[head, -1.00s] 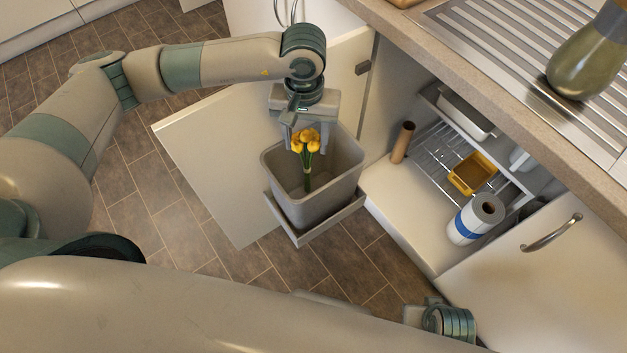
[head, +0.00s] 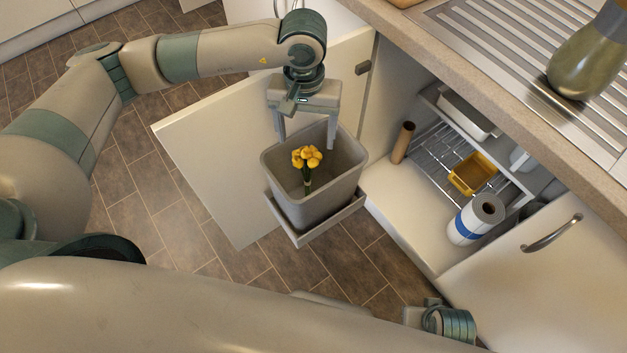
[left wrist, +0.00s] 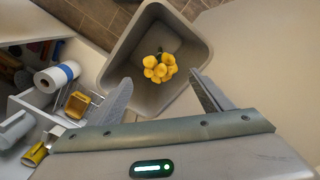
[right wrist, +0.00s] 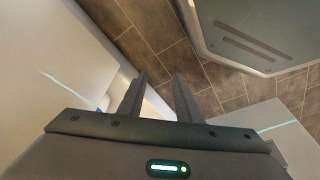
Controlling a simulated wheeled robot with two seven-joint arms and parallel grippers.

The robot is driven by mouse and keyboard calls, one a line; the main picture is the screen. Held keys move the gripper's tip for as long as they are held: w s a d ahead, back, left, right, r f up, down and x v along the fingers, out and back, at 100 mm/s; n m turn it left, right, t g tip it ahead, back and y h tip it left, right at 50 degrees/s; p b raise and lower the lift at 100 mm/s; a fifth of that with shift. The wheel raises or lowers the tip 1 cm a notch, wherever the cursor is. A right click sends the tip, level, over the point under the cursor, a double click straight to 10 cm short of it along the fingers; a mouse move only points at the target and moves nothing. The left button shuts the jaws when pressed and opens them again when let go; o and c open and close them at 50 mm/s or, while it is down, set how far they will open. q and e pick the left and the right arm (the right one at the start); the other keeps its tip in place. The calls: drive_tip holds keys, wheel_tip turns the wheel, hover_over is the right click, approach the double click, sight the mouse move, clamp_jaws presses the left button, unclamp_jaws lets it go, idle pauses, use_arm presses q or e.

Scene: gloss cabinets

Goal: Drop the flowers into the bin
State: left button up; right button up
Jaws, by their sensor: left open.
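The yellow flowers (head: 307,158) with green stems are inside the grey bin (head: 345,180), heads up. In the left wrist view the flowers (left wrist: 160,68) lie within the rim of the bin (left wrist: 192,35). My left gripper (head: 306,140) is above the bin with its fingers spread wide and nothing between them. The flowers are apart from both fingers. Whether the stems touch the bin floor is hard to tell. My right gripper (right wrist: 160,76) shows in the right wrist view with a gap between its fingers and nothing held, away from the bin.
The bin sits in a holder by the open cabinet door (head: 215,135). Inside the cabinet are a paper roll (head: 470,222), a yellow container (head: 472,173) and a brown tube (head: 403,142). A green vase (head: 585,62) stands on the counter. Tiled floor lies below.

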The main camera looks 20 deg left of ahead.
use_arm(q)
wheel_tip(320, 180, up, 15)
drive_tip(key=shift+b, duration=0.4)
use_arm(e)
drive_tip(key=v, duration=0.3)
drive_tip(key=shift+w, duration=0.15)
drive_tip(key=shift+w, duration=0.1)
idle(0.3)
